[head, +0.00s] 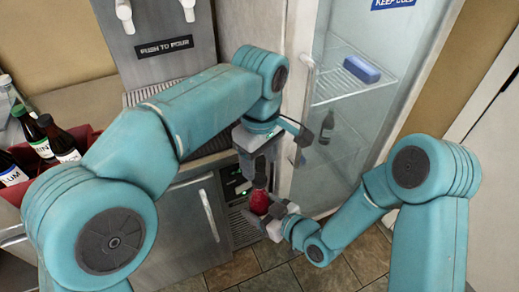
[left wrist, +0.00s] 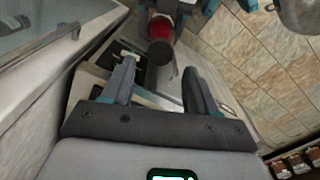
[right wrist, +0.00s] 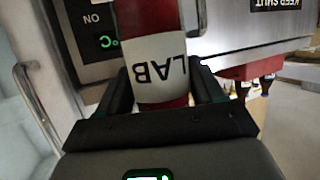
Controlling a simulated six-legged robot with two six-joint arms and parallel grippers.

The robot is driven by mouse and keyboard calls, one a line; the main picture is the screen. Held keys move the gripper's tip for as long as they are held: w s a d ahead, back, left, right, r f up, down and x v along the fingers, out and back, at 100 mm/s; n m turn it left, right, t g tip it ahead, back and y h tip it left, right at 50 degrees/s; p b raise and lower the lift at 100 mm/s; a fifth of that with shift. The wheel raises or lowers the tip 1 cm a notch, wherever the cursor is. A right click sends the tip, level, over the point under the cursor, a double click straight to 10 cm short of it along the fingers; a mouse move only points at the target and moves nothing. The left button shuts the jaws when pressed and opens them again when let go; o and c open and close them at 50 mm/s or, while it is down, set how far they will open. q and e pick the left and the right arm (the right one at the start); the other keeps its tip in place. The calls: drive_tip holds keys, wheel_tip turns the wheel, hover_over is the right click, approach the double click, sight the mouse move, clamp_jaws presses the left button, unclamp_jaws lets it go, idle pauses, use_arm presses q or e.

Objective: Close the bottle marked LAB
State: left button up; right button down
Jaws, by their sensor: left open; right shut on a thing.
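The bottle marked LAB (right wrist: 155,65) is red with a white label that reads upside down in the right wrist view. My right gripper (head: 275,217) is shut on it and holds it in the air; the red body shows in the head view (head: 260,201). In the left wrist view the red body (left wrist: 160,28) leads to a dark top end (left wrist: 158,62). I cannot tell whether that end is a cap or the bare neck. My left gripper (head: 259,172) is open just above the bottle. Its fingers (left wrist: 160,88) stand apart, with the dark end beyond and between their tips.
A red crate (head: 35,172) with several dark labelled bottles stands at the left. A drink dispenser (head: 163,50) is above the steel cabinet (head: 190,215). A fridge (head: 350,110) with wire shelves, a blue box (head: 362,69) and a dark bottle (head: 327,127) is behind. Tiled floor lies below.

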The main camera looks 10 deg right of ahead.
sight(259, 178)
use_arm(q)
drive_tip(key=shift+f, duration=2.65)
